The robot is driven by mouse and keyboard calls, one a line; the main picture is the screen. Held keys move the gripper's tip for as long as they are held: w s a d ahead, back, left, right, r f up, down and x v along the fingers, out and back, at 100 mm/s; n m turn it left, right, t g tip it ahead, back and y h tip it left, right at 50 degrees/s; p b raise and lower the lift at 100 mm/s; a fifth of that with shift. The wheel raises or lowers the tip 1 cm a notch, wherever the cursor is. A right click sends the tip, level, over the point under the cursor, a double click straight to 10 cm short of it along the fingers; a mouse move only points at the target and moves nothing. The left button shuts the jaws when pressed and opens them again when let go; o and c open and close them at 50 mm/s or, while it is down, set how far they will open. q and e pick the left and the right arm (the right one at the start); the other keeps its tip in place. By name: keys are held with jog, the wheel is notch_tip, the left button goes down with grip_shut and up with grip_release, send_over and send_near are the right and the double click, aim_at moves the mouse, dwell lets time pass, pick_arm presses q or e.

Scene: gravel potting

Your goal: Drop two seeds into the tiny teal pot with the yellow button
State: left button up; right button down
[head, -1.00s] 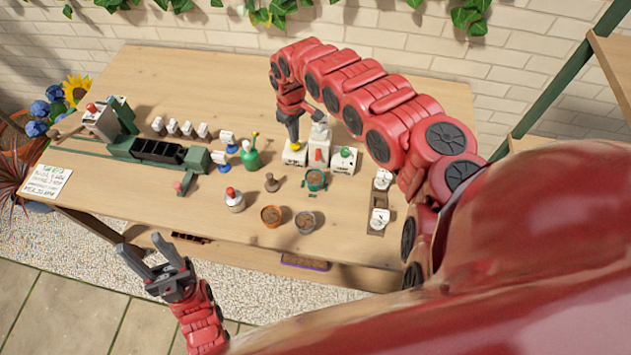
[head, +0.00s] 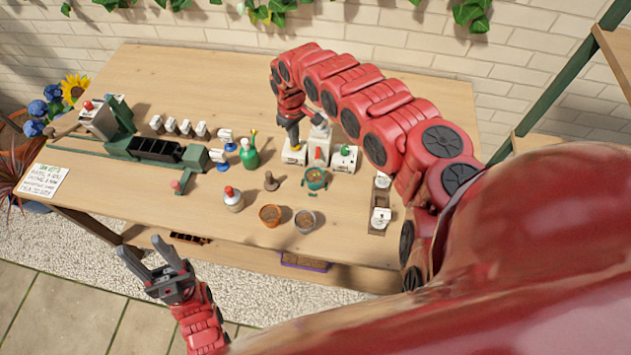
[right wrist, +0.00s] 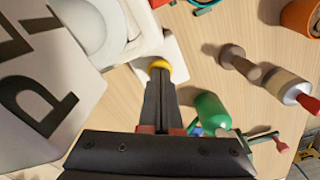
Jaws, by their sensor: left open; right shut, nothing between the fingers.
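The tiny teal pot (head: 316,179), with brown soil in it, stands on the table in front of the white dispensers. The yellow button (right wrist: 159,65) is on the left white dispenser (head: 291,157). My right gripper (head: 293,141) is shut and empty, pointing down with its fingertips at the yellow button. In the right wrist view its tips (right wrist: 160,73) overlap the button's near edge and seem to touch it. Seeds cannot be made out clearly in the pot. My left gripper (head: 155,262) is open and empty, off the table's front edge.
A dispenser with a red button (head: 318,154) and one with a green button (head: 348,152) stand to the right. An orange pot (head: 270,216), a grey pot (head: 305,221), a red-topped bottle (head: 233,200) and a green bottle (head: 249,155) stand nearby.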

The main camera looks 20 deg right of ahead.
jog(key=shift+r, duration=0.1)
jog(key=shift+r+p, duration=1.15)
jog(key=shift+r, duration=0.05)
notch_tip(320, 180, up, 5)
jog(key=p, duration=0.4)
